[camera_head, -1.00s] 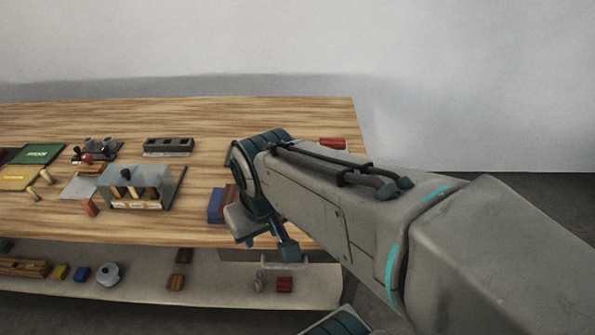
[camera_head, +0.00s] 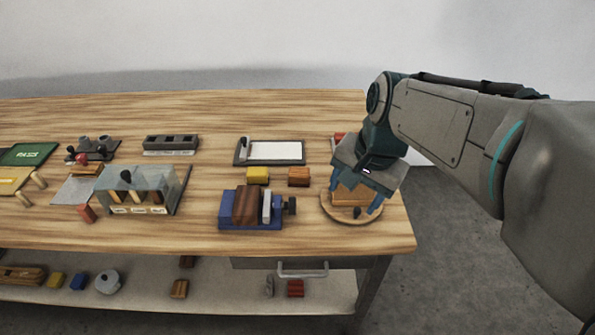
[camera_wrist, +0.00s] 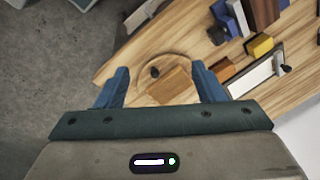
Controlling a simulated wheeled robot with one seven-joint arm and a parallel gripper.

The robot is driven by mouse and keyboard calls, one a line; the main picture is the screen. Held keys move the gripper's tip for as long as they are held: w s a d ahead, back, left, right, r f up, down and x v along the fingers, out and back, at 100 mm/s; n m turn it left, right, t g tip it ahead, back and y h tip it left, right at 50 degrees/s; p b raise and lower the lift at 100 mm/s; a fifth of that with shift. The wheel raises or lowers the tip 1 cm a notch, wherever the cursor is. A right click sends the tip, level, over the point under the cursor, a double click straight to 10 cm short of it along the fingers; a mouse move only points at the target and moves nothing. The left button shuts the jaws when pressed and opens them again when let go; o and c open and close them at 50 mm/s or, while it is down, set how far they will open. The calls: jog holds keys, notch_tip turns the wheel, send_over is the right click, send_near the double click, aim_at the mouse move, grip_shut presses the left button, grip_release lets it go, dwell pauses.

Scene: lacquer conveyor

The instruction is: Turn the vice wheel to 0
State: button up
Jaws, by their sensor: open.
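The vice (camera_head: 229,214) has a blue base, a brown block in it and a grey jaw, and sits near the middle front of the table. Its small dark wheel (camera_head: 290,205) is on the right end. In the wrist view the vice is at the top right, partly cut off, with the dark wheel (camera_wrist: 216,35) at its near end. No readable mark shows on the wheel. My gripper (camera_head: 357,190) is open and empty, with blue fingers pointing down, to the right of the wheel. In the wrist view, its fingers (camera_wrist: 160,70) stand apart, not touching the vice.
Below my gripper is a round wooden board (camera_head: 333,215) bearing a wooden block (camera_head: 349,196) and a dark knob. A yellow block (camera_head: 257,175), an orange-brown block (camera_head: 299,177) and a white-topped tray (camera_head: 275,151) lie behind the vice. A clear box (camera_head: 167,183) stands left.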

aim_at(283, 205)
jog(key=w+a+f+m+g+y+b, duration=0.1)
jog(key=w+a+f+m+y+b, duration=0.15)
jog(key=w+m, duration=0.35)
jog(key=w+a+f+m+g+y+b, duration=0.1)
jog(key=w+a+m+b, duration=0.2)
jog(key=w+m, duration=0.25)
jog(key=shift+h, duration=0.25)
jog(key=x, duration=0.4)
jog(key=b+x, duration=0.1)
jog(key=x, duration=0.4)
jog(key=w+x, duration=0.1)
jog(key=x, duration=0.3)
jog(key=shift+a+f+b, duration=0.1)
jog(key=shift+f+b, duration=0.15)
jog(key=shift+b, duration=0.1)
jog(key=c, duration=1)
